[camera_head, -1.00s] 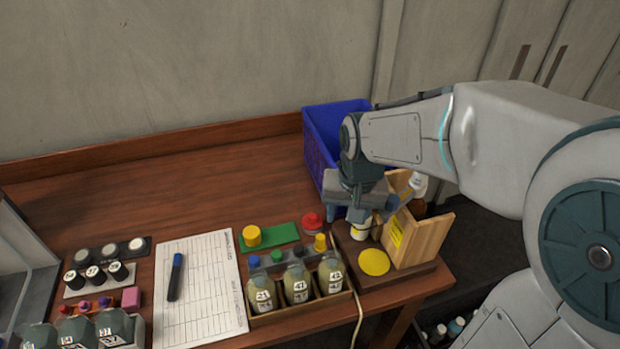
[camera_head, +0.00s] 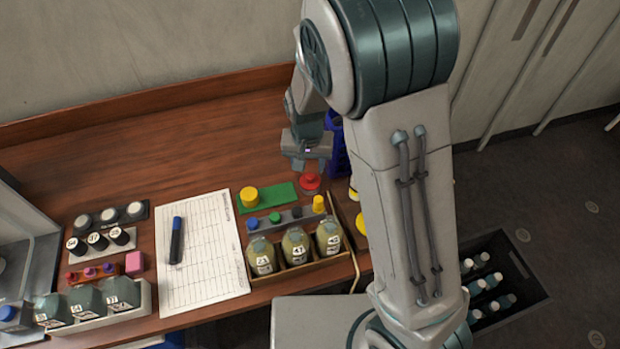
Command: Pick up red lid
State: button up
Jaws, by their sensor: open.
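The red lid (camera_head: 311,183) lies on the wooden table, just right of a green mat (camera_head: 280,198). My gripper (camera_head: 310,166) is open and points down just above the red lid, with its fingers close over the lid's knob. Whether the fingers touch the lid cannot be told. The lid's upper part is partly hidden by my gripper.
A yellow lid (camera_head: 249,196) sits on the green mat. A wooden crate (camera_head: 297,268) holds numbered bottles in front, with small coloured caps behind them. A paper sheet (camera_head: 203,275) with a marker (camera_head: 177,240) lies left. My arm hides most of the blue bin (camera_head: 337,150).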

aim_at(310, 176)
jog(key=shift+w+d+f+p, duration=0.1)
jog(key=shift+w+f+p, duration=0.1)
jog(key=shift+f, duration=0.75)
jog(key=shift+w+d+f+p, duration=0.1)
jog(key=shift+w+f+p, duration=0.1)
jog(key=shift+f, duration=0.7)
jog(key=shift+w+d+f+p, duration=0.1)
jog(key=shift+f+p, duration=0.1)
jog(key=shift+f, duration=0.75)
grip_shut()
